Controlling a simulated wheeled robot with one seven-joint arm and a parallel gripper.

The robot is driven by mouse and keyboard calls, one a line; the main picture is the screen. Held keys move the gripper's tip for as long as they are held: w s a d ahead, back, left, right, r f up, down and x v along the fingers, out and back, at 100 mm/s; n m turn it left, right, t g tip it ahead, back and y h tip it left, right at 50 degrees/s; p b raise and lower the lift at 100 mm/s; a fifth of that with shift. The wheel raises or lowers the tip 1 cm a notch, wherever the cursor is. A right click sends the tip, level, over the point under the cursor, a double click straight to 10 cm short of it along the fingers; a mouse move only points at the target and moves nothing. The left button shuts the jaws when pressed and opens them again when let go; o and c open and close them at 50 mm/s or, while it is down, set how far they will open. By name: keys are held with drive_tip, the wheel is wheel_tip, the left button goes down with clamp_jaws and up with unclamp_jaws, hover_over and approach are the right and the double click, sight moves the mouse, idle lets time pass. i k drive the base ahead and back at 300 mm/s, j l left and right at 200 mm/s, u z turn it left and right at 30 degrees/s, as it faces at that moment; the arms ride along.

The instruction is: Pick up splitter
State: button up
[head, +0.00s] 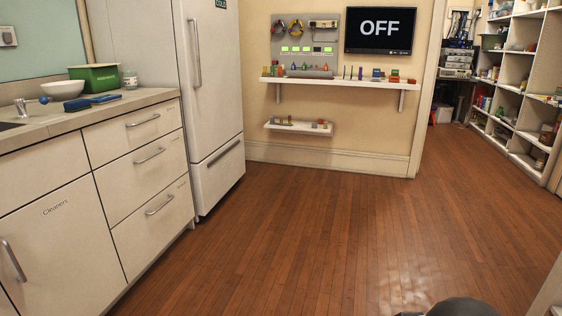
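I cannot single out a splitter in the head view; objects at the far wall are too small to tell apart. A white wall shelf (345,80) holds several small coloured pieces, and a lower, shorter shelf (298,129) holds a few more. A grey pegboard panel (305,40) above the upper shelf carries coiled cables and a row of green-lit labels. My gripper is not in view; a dark rounded part at the bottom right edge seems to be mine.
The wooden floor (300,240) is clear up to the shelves. Counter drawers (147,188) and a white fridge (212,100) line the left. A wall screen (379,30) reads OFF. A doorway on the right opens to white storage shelves (515,95) and stacked equipment (456,62).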

sight(272, 122)
drive_tip(key=i+u, duration=0.3)
drive_tip(key=i, duration=3.35)
drive_tip(key=i+j+z, duration=0.15)
drive_tip(key=i, duration=1.05)
drive_tip(key=i+j+z, duration=0.1)
drive_tip(key=i+z, duration=0.15)
drive_tip(key=i, duration=0.2)
drive_tip(key=i+j+z, duration=0.3)
drive_tip(key=i, duration=0.15)
drive_tip(key=i+l, duration=0.05)
drive_tip(key=l, duration=0.05)
